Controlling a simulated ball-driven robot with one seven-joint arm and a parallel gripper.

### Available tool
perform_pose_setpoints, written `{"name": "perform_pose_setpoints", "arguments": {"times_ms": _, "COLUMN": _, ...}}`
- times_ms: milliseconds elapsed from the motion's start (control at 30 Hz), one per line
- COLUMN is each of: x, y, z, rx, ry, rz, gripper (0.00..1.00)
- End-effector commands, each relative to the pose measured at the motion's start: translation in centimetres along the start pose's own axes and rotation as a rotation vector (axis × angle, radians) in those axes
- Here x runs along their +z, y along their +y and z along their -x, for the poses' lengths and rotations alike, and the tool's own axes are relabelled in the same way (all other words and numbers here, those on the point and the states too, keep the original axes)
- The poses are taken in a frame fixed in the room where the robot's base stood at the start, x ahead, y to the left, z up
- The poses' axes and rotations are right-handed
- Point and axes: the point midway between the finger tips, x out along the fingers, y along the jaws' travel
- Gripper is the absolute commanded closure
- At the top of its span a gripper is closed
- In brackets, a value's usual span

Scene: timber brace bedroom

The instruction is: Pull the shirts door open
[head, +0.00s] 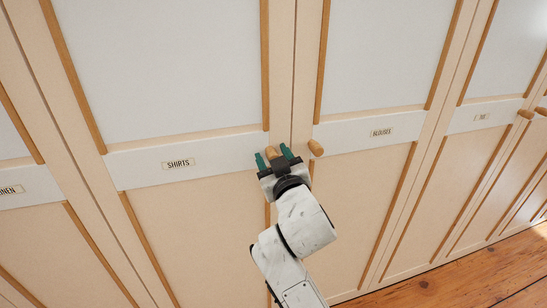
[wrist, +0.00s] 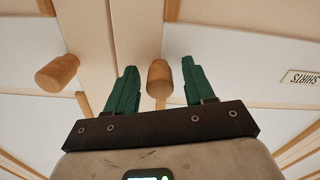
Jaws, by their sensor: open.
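The shirts door (head: 190,240) is a pale wood panel with a white band and a SHIRTS label (head: 179,163); it looks shut, flush with its neighbours. Its round wooden knob (head: 270,150) is at the band's right end. The label also shows at the right of the wrist view (wrist: 300,77). My gripper (head: 274,155) has its green fingers apart, one on each side of this knob. In the wrist view the knob (wrist: 158,80) stands between the open fingers, with visible gaps on both sides. How deep the fingers reach past it is hard to tell.
The blouses door's knob (head: 316,147) is close to the right of my gripper; it is at the left in the wrist view (wrist: 57,75). More doors with knobs (head: 526,114) run to the right. Bare wooden floor (head: 460,275) lies at the lower right.

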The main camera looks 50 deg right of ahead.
Motion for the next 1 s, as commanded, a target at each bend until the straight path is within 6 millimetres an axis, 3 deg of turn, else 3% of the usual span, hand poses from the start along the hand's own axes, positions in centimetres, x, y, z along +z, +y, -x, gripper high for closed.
{"name": "perform_pose_setpoints", "arguments": {"times_ms": 67, "x": 0.02, "y": 0.0, "z": 0.02, "rx": 0.0, "ry": 0.0, "rz": 0.0, "gripper": 0.49}}
{"name": "perform_pose_setpoints", "arguments": {"times_ms": 600, "x": 0.03, "y": -0.01, "z": 0.04, "rx": 0.0, "ry": -0.001, "rz": 0.0, "gripper": 1.0}}
{"name": "perform_pose_setpoints", "arguments": {"times_ms": 1000, "x": 0.08, "y": -0.03, "z": 0.04, "rx": 0.003, "ry": -0.002, "rz": 0.001, "gripper": 1.0}}
